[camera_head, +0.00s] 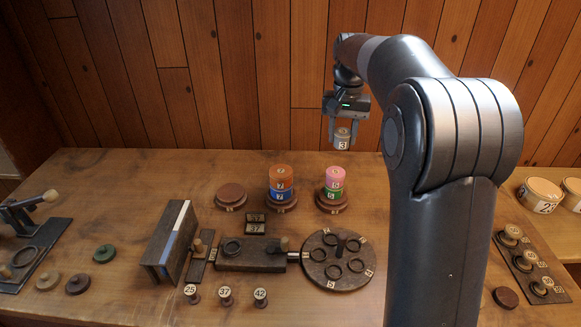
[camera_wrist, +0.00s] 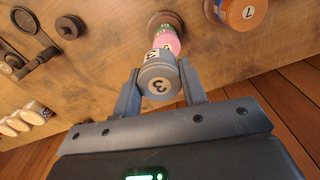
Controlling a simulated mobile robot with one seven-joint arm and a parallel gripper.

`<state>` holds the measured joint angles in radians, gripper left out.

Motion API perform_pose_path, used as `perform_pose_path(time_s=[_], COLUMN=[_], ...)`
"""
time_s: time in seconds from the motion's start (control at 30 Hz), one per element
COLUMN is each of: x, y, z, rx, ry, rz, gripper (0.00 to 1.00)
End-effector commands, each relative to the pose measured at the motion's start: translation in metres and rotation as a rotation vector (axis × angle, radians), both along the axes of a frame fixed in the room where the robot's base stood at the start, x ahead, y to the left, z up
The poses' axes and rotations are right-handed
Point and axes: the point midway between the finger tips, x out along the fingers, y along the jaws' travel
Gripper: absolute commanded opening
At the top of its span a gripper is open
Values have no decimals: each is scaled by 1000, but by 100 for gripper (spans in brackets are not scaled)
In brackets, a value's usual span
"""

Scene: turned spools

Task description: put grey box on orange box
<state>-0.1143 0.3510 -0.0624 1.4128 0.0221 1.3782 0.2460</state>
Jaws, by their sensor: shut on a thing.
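The grey box (camera_head: 342,138) is a small round piece marked 3. My gripper (camera_head: 344,132) is shut on it and holds it in the air above the back right of the table. In the wrist view the grey box (camera_wrist: 159,80) sits between the two fingers, its numbered end toward the camera. The orange box (camera_head: 281,173) is a round piece on top of a blue one, on a brown round stand left of and below my gripper. It also shows at the top right of the wrist view (camera_wrist: 246,12). Nothing lies on the orange box.
A pink piece (camera_head: 335,178) on a green one stands on a second stand (camera_head: 331,204), right of the orange stack. An empty brown stand (camera_head: 231,196) is to the left. A dark round plate (camera_head: 339,281) with rings lies in front.

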Motion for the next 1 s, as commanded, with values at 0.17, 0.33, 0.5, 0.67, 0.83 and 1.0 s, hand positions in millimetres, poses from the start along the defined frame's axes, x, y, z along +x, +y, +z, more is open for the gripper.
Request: perform_pose_path(time_s=[0.17, 0.33, 0.5, 0.67, 0.83, 1.0], x=[3, 7, 16, 25, 30, 31], y=[39, 64, 102, 135, 156, 161], z=[1, -10, -33, -54, -67, -75], rx=[0, -1, -1, -1, -1, -1], ry=[0, 2, 2, 2, 1, 2], rz=[2, 1, 3, 2, 0, -2], gripper=[17, 17, 17, 17, 17, 17])
